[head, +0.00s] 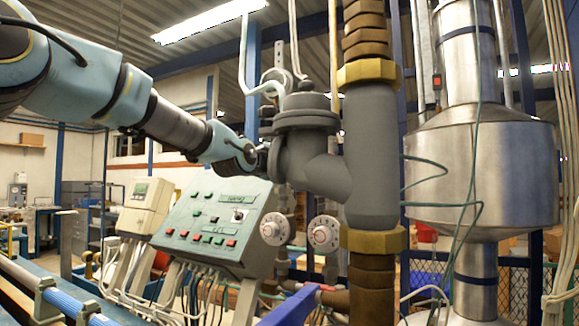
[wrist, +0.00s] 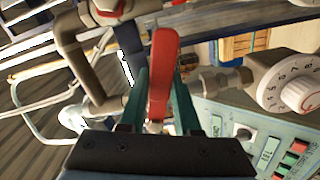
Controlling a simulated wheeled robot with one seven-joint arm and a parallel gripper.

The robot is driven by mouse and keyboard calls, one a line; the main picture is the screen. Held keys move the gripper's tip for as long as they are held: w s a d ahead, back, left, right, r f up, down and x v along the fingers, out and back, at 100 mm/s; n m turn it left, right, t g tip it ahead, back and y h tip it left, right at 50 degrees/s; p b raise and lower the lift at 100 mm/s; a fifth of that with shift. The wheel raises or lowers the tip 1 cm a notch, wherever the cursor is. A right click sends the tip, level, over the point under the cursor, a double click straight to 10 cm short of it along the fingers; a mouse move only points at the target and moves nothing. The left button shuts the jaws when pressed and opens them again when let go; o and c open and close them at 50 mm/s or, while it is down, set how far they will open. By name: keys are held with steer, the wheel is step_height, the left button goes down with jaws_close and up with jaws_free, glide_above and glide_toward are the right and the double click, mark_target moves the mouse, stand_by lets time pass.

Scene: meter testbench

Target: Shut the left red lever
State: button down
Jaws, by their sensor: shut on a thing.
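The red lever (wrist: 163,52) shows in the wrist view, running upward from between the two teal fingers of my gripper (wrist: 159,85). The fingers are closed on its sides, and its lower end is partly hidden by the gripper body. Whether it is the left one of the levers I cannot tell. In the head view my arm reaches in from the upper left, and its end (head: 250,158) goes behind the grey valve body. The fingers and the lever are hidden there.
The thick grey pipe and valve body (head: 310,150) stand right beside my wrist. A control panel (head: 215,222) with buttons is below. Round dials (head: 274,229) sit on pipes, one close to the lever in the wrist view (wrist: 298,85). A steel tank (head: 480,160) stands right.

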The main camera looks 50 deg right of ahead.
steer(key=c, duration=0.6)
jaws_free()
steer(key=shift+b+v, duration=0.8)
steer(key=shift+v, duration=4.6)
